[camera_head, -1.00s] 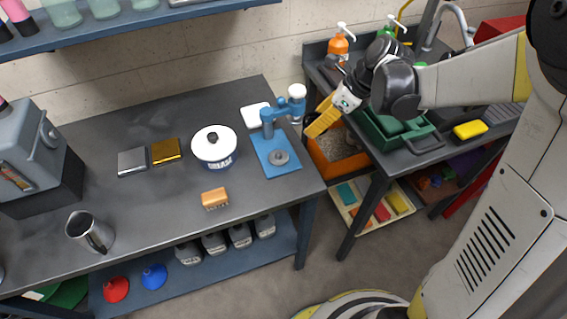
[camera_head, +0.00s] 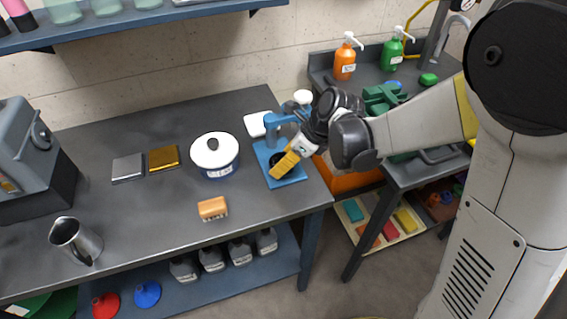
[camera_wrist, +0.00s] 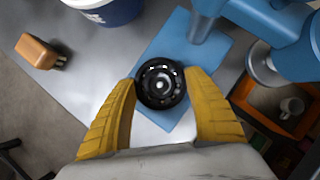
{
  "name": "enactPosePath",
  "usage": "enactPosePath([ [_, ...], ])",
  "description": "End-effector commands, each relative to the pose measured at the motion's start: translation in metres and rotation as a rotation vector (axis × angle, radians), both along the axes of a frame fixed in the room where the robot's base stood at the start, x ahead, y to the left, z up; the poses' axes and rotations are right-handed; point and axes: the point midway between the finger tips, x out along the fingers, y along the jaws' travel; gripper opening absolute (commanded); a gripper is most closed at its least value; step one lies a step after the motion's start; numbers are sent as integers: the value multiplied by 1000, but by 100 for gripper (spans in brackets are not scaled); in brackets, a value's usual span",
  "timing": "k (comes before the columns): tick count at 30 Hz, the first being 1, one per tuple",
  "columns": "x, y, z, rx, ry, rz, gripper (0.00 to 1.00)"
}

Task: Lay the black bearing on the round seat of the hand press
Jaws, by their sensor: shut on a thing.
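The black bearing (camera_wrist: 160,84) is a dark ring with a lighter centre, gripped between the yellow fingertips of my gripper (camera_wrist: 162,82) in the wrist view. In the head view my gripper (camera_head: 280,166) is over the base of the blue hand press (camera_head: 271,135), and only a dark bit of the bearing shows beside the finger. The press also shows in the wrist view (camera_wrist: 165,38), with its blue base plate under the bearing. The round seat is hidden behind the bearing. I cannot tell whether the bearing touches it.
A white-lidded pot (camera_head: 215,155) and an orange brush (camera_head: 212,208) are left of the press. The bench front between them is clear.

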Motion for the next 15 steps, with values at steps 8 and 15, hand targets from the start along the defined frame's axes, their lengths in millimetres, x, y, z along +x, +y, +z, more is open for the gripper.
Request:
enactPosePath([
  [8,0,0,-2,0,0,0,67],
  [15,0,0,-1,0,0,0,82],
])
